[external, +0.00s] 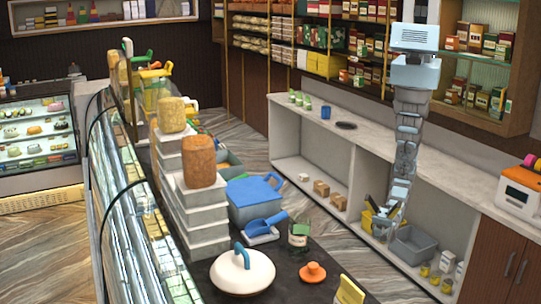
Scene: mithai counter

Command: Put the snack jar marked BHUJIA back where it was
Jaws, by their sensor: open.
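No lettering can be read in the external view, so I cannot tell which jar is marked BHUJIA. A clear glass jar (299,233) with a greenish label stands on the dark counter. An orange knobbed lid (313,272) lies apart from it, nearer the camera. Several small yellow-filled jars (436,277) stand on the low shelf at the lower right. My gripper (381,226) hangs low in front of the back counter's open shelf, beside a yellow container and left of the small jars. It is open; its fingertips are small and hard to make out, and nothing shows held in it.
A grey bin (413,246) stands right beside my gripper. The back counter's pale top (400,149) runs above the shelf and is mostly clear. Wood floor separates the counters.

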